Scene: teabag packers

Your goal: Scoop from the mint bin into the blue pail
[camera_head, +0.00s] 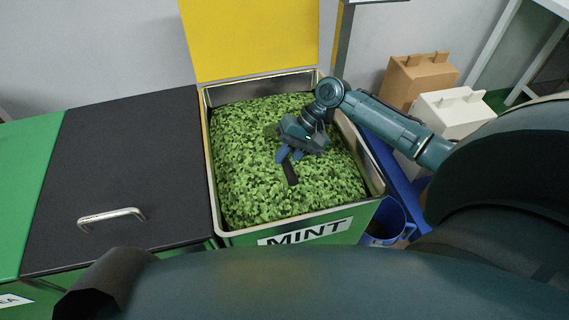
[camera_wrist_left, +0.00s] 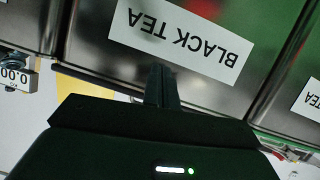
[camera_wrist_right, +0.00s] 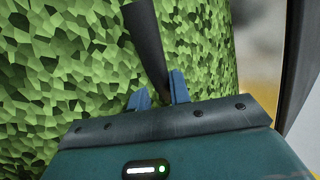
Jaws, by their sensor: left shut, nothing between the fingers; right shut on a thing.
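The mint bin (camera_head: 210,170) stands open in the head view, full of green mint leaves (camera_head: 245,180). My right gripper (camera_head: 288,156) is over the leaves and shut on a black handle (camera_head: 291,173), seemingly the scoop's. The handle (camera_wrist_right: 148,40) also shows between the blue fingers in the right wrist view, close to the leaves. The scoop's bowl cannot be made out. The blue pail (camera_head: 391,213) stands low at the bin's front right, partly hidden. My left gripper (camera_wrist_left: 161,84) is shut and empty in front of a BLACK TEA label (camera_wrist_left: 185,42).
The yellow lid (camera_head: 250,40) stands raised behind the bin. A closed black lid with a handle (camera_head: 112,215) lies to the left. A brown bag (camera_head: 418,78) and a white bag (camera_head: 452,112) stand at the right, behind my right arm.

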